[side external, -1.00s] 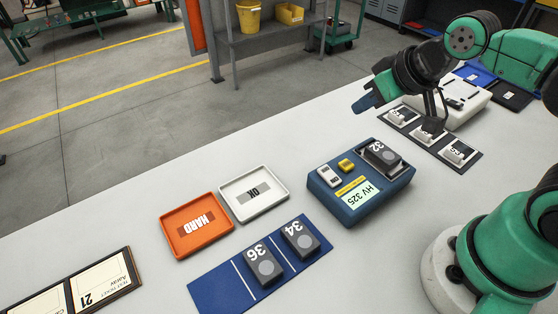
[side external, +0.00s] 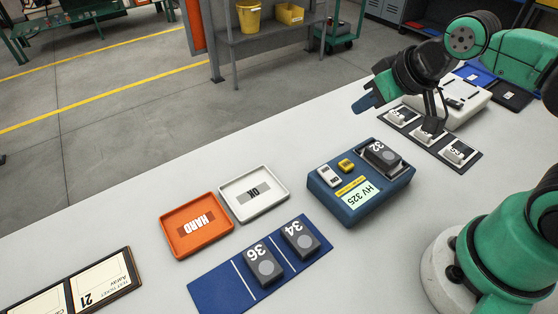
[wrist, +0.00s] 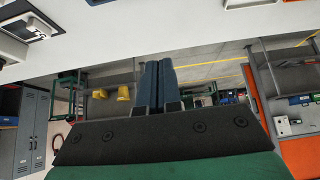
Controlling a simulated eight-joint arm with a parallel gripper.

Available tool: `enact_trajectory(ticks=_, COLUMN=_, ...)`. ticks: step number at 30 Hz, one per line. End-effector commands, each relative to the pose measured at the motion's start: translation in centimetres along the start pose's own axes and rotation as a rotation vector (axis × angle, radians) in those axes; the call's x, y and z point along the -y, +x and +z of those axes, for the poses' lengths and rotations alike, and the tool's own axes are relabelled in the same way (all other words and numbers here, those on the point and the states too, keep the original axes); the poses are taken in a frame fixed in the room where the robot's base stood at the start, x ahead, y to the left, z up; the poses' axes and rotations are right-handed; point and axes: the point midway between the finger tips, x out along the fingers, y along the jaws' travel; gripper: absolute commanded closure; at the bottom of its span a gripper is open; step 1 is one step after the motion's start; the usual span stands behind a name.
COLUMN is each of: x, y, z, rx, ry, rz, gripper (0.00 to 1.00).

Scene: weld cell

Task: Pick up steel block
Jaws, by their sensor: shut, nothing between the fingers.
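Two dark grey steel blocks, marked 36 (side external: 264,265) and 34 (side external: 300,241), lie on the blue mat (side external: 215,291) at the front middle in the side view. A third block, marked 32 (side external: 382,157), sits in the blue tester (side external: 378,197), whose display reads HV 325. My gripper (side external: 362,104) is above the far part of the table, beyond and apart from the tester. In the wrist view its two blue fingers (wrist: 158,84) are together with nothing between them. No steel block is clearly seen in the wrist view.
An orange tray marked HARD (side external: 184,243) and a white tray marked OK (side external: 272,205) lie left of the tester. A black rack with small white-topped pieces (side external: 471,163) is at right. A ticket board (side external: 103,288) lies at front left.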

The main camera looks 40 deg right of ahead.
Motion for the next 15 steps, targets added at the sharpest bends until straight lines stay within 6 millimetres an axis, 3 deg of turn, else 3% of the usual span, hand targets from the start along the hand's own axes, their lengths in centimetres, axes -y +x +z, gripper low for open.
enact_trajectory(ticks=14, x=0.00, y=0.00, z=0.00, rx=0.000, ry=0.000, rz=0.000, gripper=1.00)
enact_trajectory(ticks=15, x=0.00, y=0.00, z=0.00, rx=0.000, ry=0.000, rz=0.000, gripper=0.94)
